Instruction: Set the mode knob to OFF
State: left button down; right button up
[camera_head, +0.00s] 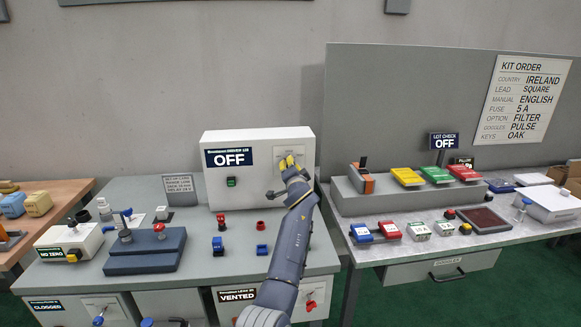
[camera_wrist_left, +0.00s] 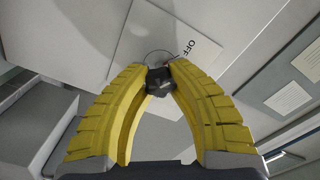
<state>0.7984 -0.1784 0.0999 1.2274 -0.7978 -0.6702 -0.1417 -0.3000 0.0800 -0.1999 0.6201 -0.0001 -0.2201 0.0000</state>
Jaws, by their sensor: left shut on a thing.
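The mode knob is a small dark knob (camera_wrist_left: 163,80) on a white panel plate marked OFF (camera_wrist_left: 120,48) in the left wrist view. My left gripper (camera_wrist_left: 159,70) has its yellow fingers closed on the knob from both sides. In the head view, my left gripper (camera_head: 289,163) reaches the right part of the white machine's front (camera_head: 224,186) and hides the knob. The machine's dark display (camera_head: 231,157) reads OFF. The knob's exact pointing direction is not clear. My right gripper is not in view.
Red and blue parts, including a blue block (camera_head: 218,245), stand on the grey bench in front. A second table (camera_head: 400,250) to the right carries colored cases and a sign board (camera_head: 522,100).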

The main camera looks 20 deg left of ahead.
pick_arm(q)
jog(key=shift+d, duration=0.15)
jog(key=c, duration=1.4)
grip_release()
jog(key=shift+w, duration=0.1)
jog(key=o, duration=0.3)
jog(key=shift+o, duration=0.2)
jog(key=v, duration=0.7)
jog(key=shift+s, duration=0.3)
